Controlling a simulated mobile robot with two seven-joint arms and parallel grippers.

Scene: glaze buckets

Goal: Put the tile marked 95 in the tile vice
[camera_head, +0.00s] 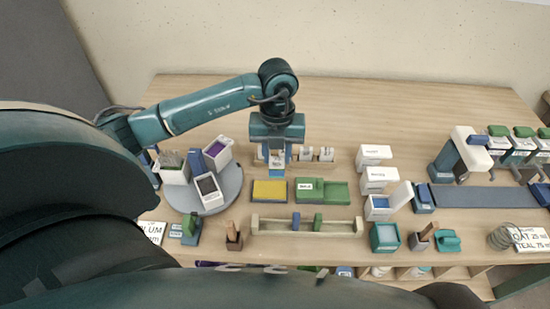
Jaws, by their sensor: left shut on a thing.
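My left gripper (277,158) points down over the back middle of the table. It is shut on a small tile (277,171) with a white upper part and a blue lower part; its mark is too small to read. Small white tiles (326,154) stand in a row just right of the gripper, partly hidden by it. A long pale wooden frame (275,226) with a blue block and a green block across it lies nearer the front; it may be the tile vice, but I cannot be sure. My right gripper is not in view.
A yellow pad (269,191) and a green labelled tray (336,192) lie between the gripper and the frame. A round grey turntable (228,199) with containers stands left. White boxes (374,156) stand right. A blue strip (484,197) runs further right.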

